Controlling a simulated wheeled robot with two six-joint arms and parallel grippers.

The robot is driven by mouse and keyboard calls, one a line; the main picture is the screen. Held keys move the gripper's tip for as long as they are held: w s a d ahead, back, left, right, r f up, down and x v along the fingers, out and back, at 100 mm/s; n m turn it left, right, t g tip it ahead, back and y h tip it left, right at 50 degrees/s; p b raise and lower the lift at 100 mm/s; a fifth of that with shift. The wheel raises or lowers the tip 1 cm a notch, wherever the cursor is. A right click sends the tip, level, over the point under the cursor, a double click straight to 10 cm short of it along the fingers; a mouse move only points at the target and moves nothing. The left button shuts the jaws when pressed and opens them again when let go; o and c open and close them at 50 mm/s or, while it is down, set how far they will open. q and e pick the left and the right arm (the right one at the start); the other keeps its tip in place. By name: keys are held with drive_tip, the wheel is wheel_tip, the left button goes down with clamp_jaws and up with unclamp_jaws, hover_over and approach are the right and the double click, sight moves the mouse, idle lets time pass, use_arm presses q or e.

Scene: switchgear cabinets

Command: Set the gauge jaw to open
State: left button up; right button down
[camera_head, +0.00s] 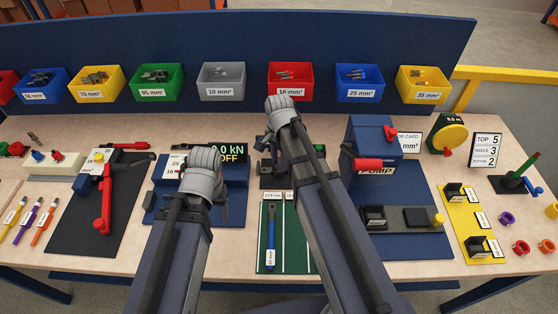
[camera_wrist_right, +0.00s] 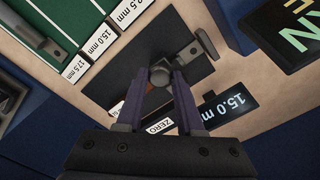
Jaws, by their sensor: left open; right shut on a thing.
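The gauge (camera_wrist_right: 178,45) is a dark block with a T-shaped bar at one end, seen in the right wrist view. Its readout (camera_wrist_right: 228,108) says 15.0 mm, and a ZERO label (camera_wrist_right: 160,127) sits near my fingers. My right gripper (camera_wrist_right: 161,80) is shut on a dark round knob of the gauge between its fingertips. In the head view the gauge (camera_head: 268,177) is mostly hidden behind my right arm. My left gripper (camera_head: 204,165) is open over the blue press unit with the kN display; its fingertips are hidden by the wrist.
A green mat (camera_head: 272,252) with a blue-handled tool lies in front of the gauge. The blue pump (camera_head: 373,150) with a red handle stands to the right. Colored bins line the back panel. A red-handled tool (camera_head: 104,205) lies at left.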

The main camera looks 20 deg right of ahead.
drive_tip(key=shift+s+a, duration=0.2)
drive_tip(key=shift+s, duration=0.55)
drive_tip(key=shift+s+a, duration=0.2)
drive_tip(key=shift+s, duration=0.55)
drive_tip(key=shift+w, duration=0.1)
drive_tip(key=c, duration=0.5)
unclamp_jaws()
use_arm(q)
drive_tip(key=shift+r, duration=0.1)
use_arm(e)
drive_tip(key=shift+r, duration=0.15)
use_arm(q)
wheel_tip(320, 180, up, 8)
drive_tip(key=p, duration=0.7)
drive_tip(key=shift+f+p, duration=0.2)
drive_tip(key=shift+p, duration=0.2)
use_arm(e)
wheel_tip(320, 180, up, 8)
drive_tip(key=shift+f, duration=0.2)
